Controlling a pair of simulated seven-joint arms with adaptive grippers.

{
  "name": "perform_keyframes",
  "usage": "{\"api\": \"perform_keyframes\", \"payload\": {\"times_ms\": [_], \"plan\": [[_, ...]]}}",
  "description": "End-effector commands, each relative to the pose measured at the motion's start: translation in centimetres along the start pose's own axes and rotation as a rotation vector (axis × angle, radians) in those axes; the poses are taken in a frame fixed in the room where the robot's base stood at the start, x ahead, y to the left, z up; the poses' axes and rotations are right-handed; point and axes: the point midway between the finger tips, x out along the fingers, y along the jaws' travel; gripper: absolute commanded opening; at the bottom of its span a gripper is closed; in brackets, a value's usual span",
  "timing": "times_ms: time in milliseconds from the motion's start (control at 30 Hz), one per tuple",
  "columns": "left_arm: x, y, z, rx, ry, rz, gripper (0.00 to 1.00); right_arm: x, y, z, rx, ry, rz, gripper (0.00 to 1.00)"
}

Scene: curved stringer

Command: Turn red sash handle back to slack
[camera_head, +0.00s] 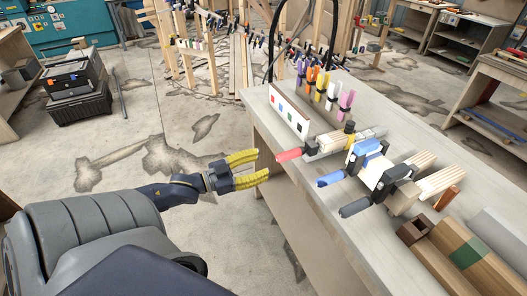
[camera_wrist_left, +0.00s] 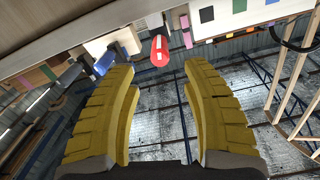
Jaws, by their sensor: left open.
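The red sash handle (camera_head: 290,155) sticks out over the left edge of the workbench, on a clamp that lies on the bench top. It also shows in the left wrist view (camera_wrist_left: 159,51), end-on, with a pale mark on it. My left gripper (camera_head: 256,168) is open and empty, with yellow fingers, just left of the red handle and apart from it. In the left wrist view the two fingers (camera_wrist_left: 160,85) stand wide apart, with the red handle ahead between and beyond their tips. My right gripper is not in view.
A blue handle (camera_head: 331,179) and a dark handle (camera_head: 355,207) stick out nearby on the same bench (camera_head: 345,226). A white panel with colored squares (camera_head: 288,112) and several colored clamps (camera_head: 325,84) stand behind. The floor left of the bench is clear around my gripper.

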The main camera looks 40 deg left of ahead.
Motion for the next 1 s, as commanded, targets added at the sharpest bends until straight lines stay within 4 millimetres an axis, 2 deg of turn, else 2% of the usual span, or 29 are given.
{"api": "perform_keyframes", "payload": {"times_ms": [500, 1000], "plan": [[-4.1, 0.0, 0.0, -0.001, -0.001, 0.0, 0.48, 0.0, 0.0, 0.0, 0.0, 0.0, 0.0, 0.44], [-4.7, 0.0, -0.1, 0.0, 0.001, 0.001, 0.48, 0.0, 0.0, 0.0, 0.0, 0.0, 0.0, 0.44]]}}
